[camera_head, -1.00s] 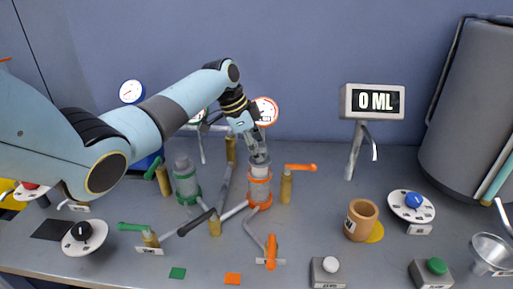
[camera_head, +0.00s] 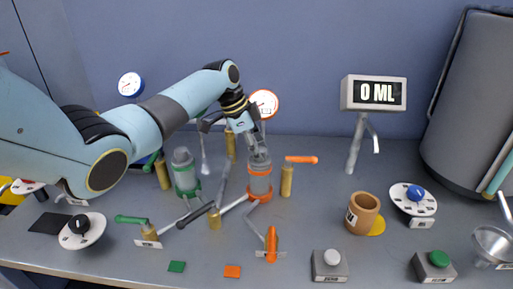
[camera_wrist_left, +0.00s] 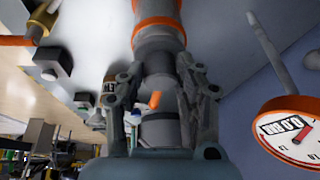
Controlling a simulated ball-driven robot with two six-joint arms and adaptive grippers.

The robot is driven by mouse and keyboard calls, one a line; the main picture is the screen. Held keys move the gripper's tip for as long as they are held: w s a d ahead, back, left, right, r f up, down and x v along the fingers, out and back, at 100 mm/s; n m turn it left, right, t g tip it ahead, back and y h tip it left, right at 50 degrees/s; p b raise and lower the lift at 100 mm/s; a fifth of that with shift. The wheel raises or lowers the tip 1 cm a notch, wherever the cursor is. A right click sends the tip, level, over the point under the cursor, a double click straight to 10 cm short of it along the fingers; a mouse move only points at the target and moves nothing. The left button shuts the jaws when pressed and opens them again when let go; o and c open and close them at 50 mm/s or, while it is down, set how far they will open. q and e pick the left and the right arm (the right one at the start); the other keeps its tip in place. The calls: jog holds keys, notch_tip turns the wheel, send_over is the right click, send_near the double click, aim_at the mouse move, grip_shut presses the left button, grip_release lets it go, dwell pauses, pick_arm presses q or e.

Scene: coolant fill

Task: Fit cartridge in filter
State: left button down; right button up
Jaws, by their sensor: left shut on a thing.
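The filter with orange bands (camera_head: 260,183) stands on the table in the middle of the head view. Its orange-banded body (camera_wrist_left: 155,22) also shows at the top of the left wrist view. My left gripper (camera_head: 259,155) is right at the filter's top, shut on a grey cylinder (camera_wrist_left: 157,88) that looks like the cartridge. In the wrist view the cylinder is in line with the filter body. The fingers hide much of it, and I cannot tell how far it sits inside the filter. My right gripper is not in view.
A green-banded filter (camera_head: 184,172) stands to the left. An orange-handled valve (camera_head: 287,178) is close on the right, another orange handle (camera_head: 271,240) in front. A gauge (camera_head: 264,103) is behind. A brown cup (camera_head: 362,213) and a display reading 0 ML (camera_head: 374,92) are farther right.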

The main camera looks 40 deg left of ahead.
pick_arm(q)
jog(key=shift+f+b, duration=0.4)
jog(key=shift+f, duration=0.25)
jog(key=c, duration=0.8)
grip_release()
jog(key=v, duration=1.2)
